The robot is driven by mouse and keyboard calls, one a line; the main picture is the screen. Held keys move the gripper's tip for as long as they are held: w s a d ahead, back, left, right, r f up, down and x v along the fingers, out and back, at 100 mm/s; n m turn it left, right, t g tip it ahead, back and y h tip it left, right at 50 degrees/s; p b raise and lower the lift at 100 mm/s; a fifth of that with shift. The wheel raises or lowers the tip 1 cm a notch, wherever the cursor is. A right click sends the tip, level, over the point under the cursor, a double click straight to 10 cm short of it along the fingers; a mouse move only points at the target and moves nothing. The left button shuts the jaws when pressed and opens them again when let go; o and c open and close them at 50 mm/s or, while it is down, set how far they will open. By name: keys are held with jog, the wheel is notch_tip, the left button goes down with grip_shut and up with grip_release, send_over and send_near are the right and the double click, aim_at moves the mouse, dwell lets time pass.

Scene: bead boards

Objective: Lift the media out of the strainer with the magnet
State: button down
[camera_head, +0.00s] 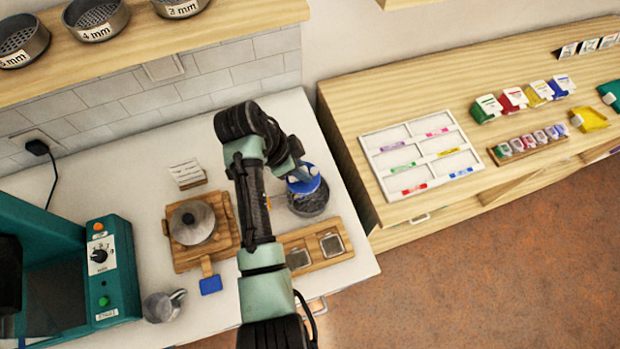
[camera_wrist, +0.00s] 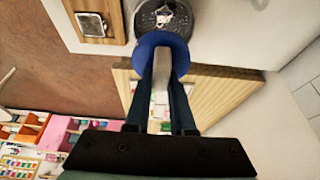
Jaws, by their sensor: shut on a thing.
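My gripper (camera_head: 299,174) is shut on the blue magnet (camera_head: 305,185), a round blue piece. In the wrist view the magnet (camera_wrist: 161,41) sits between the two finger ends (camera_wrist: 161,66). The dark round strainer (camera_head: 311,205) stands on the white counter just below the magnet. Its mesh also shows at the top of the wrist view (camera_wrist: 148,18), beyond the magnet. A small pale shiny item shows there over the mesh; I cannot tell what it is. I cannot make out the media or whether the magnet touches the strainer.
A wooden holder with square metal tins (camera_head: 331,245) lies in front of the strainer. A round metal lidded vessel (camera_head: 192,222) sits on a wooden board to the left. A metal jug (camera_head: 163,306) and a teal machine (camera_head: 107,270) stand further left. The counter's right edge is close.

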jog(key=shift+f, duration=0.1)
jog(key=shift+w+f+b, duration=0.15)
jog(key=shift+f+b, duration=0.5)
jog(key=shift+b, duration=0.05)
jog(key=shift+f+b, duration=2.7)
jog(key=shift+f, duration=0.65)
jog(key=shift+r, duration=0.1)
jog(key=shift+r+p, duration=3.95)
jog(key=shift+r, duration=0.5)
